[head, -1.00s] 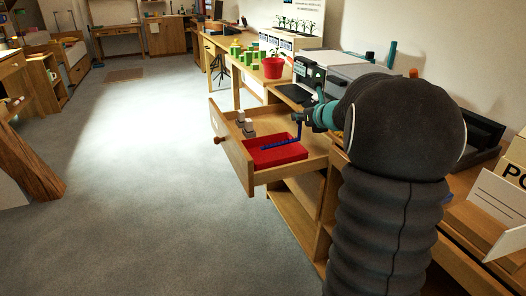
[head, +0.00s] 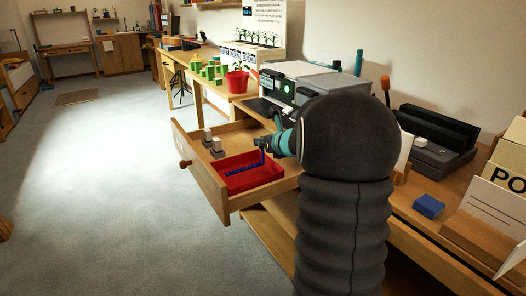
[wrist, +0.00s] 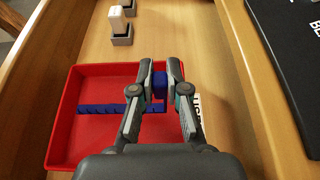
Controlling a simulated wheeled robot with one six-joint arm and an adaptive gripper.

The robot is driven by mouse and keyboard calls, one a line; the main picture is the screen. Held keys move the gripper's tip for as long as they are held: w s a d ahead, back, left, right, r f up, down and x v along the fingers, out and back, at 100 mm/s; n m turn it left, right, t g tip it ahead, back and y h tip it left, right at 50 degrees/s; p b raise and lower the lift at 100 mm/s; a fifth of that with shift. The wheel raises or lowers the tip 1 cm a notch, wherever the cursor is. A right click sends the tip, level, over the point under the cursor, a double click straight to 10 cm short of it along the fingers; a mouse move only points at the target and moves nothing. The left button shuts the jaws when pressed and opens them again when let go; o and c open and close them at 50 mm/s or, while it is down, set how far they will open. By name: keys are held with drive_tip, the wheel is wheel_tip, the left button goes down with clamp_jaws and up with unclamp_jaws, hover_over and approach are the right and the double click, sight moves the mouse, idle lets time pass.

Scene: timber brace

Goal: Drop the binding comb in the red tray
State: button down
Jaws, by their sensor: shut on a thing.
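The blue binding comb (head: 243,170) is a long toothed strip. It also shows in the wrist view (wrist: 105,108), extending left from my gripper across the red tray. The red tray (head: 240,188) sits in the open wooden drawer; its floor shows in the wrist view (wrist: 85,140). My gripper (wrist: 160,82) is shut on the comb's blue end, over the tray's right part. In the head view my gripper (head: 262,143) is at the tray's back right. I cannot tell whether the comb touches the tray floor.
The drawer (head: 200,180) stands pulled out from the bench. Small grey and white stamps (head: 212,143) stand in it behind the tray. A red pot (head: 237,81) is on the bench, and a blue block (head: 428,206) lies at the right. The floor at left is clear.

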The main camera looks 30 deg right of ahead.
drive_tip(key=shift+f, duration=1.2)
drive_tip(key=shift+d+f+b, duration=0.1)
drive_tip(key=shift+f+b, duration=0.1)
drive_tip(key=shift+b, duration=0.2)
drive_tip(key=c, duration=1.2)
unclamp_jaws()
drive_tip(key=shift+r, duration=0.1)
